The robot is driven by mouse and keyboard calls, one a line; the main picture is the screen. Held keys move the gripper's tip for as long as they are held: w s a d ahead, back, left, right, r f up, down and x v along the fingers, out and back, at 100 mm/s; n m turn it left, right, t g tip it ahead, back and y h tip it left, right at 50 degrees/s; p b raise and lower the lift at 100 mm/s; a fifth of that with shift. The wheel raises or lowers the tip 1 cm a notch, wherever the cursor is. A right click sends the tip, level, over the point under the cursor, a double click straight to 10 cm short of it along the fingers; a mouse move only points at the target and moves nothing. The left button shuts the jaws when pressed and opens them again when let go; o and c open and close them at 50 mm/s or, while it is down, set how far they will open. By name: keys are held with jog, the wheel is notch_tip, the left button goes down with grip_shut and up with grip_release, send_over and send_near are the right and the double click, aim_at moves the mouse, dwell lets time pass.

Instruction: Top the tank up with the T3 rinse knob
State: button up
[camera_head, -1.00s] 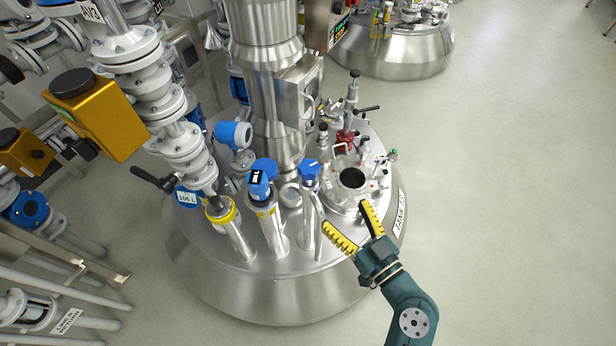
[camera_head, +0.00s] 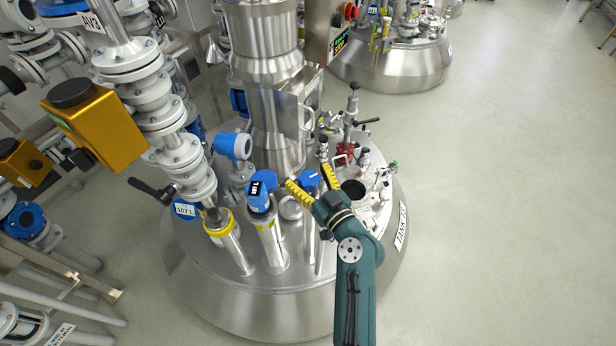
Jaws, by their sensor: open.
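A blue knob (camera_head: 307,184), which seems to be the rinse knob, sits on top of a slim steel post on the domed tank (camera_head: 240,305). No T3 rinse lettering is readable on it. My gripper (camera_head: 311,178) is open, with its two yellow-and-black fingers on either side of the knob in the picture; I cannot tell whether they touch it. The fingers and wrist hide part of the knob and post. A small display (camera_head: 185,210) at the tank's left reads 107 L. The "TANK" label (camera_head: 401,226) is on the right edge, its end hard to read.
A blue-capped cylinder with a black tag (camera_head: 258,192) stands close left of the knob, and a yellow-collared cylinder (camera_head: 220,226) further left. A round open port (camera_head: 353,190) and a red-bodied valve (camera_head: 345,153) lie right and behind. Floor at right is clear.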

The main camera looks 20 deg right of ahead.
jog(key=c, duration=1.2)
